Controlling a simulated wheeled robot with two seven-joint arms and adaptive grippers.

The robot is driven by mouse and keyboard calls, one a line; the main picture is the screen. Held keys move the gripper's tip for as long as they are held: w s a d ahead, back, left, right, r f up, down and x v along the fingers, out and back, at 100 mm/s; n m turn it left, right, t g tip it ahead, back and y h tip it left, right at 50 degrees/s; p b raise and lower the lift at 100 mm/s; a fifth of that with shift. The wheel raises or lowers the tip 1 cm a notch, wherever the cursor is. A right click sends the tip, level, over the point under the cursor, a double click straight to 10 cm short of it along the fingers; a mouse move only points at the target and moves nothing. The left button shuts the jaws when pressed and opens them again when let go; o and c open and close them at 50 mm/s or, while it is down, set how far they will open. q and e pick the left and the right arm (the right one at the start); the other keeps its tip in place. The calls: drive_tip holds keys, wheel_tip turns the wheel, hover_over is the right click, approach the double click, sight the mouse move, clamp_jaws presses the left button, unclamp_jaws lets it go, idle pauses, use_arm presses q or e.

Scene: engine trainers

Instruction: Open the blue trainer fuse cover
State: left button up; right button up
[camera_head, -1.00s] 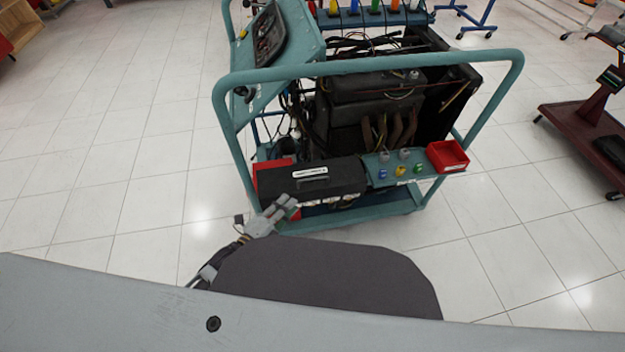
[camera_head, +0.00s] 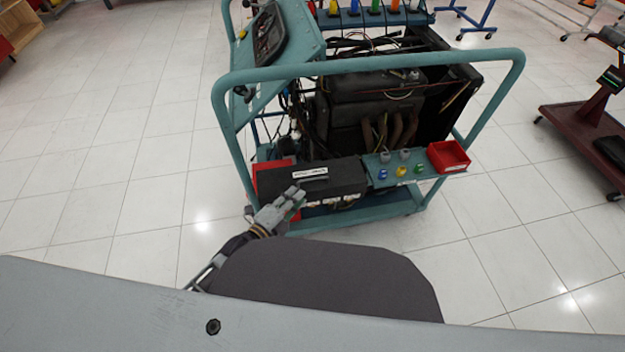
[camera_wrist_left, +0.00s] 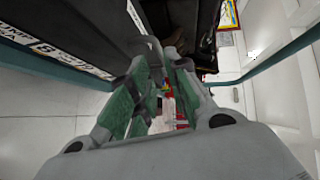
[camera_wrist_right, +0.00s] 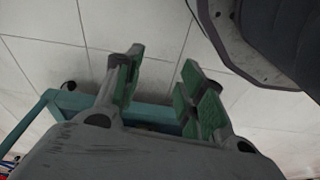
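The blue trainer is a teal tubular frame (camera_head: 380,70) around a dark engine. At its near lower left is a black fuse box with a long dark cover (camera_head: 340,182) bearing a white label. The cover looks shut. My left gripper (camera_head: 294,197) is at the box's near left front edge; contact cannot be told. In the left wrist view its green-padded fingers (camera_wrist_left: 158,60) are apart with nothing between them, and the dark box wall (camera_wrist_left: 50,35) with white labels is beside them. My right gripper (camera_wrist_right: 163,62) is open and empty, with a teal bar (camera_wrist_right: 150,113) behind it.
A red tray (camera_head: 448,157) and small coloured knobs (camera_head: 401,170) are on the teal panel right of the box. A red part (camera_head: 272,177) is at the box's left. A dark red stand (camera_head: 585,125) is at the far right. The tiled floor (camera_head: 120,190) left is clear.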

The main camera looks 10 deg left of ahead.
sight(313, 179)
use_arm(q)
drive_tip(key=shift+b+x, duration=0.55)
drive_tip(key=shift+x, duration=2.4)
drive_tip(key=shift+b+x, duration=0.3)
drive_tip(key=shift+x, duration=1.1)
drive_tip(key=shift+w+d+f, duration=0.1)
drive_tip(key=shift+w+d, duration=0.15)
drive_tip(key=shift+w, duration=0.2)
use_arm(e)
wheel_tip(313, 179, up, 6)
drive_tip(key=a, duration=0.1)
drive_tip(key=shift+w+a+r, duration=0.15)
drive_tip(key=shift+a+r, duration=0.1)
use_arm(q)
drive_tip(key=shift+c, duration=0.3)
clamp_jaws()
use_arm(e)
drive_tip(key=shift+f, duration=0.2)
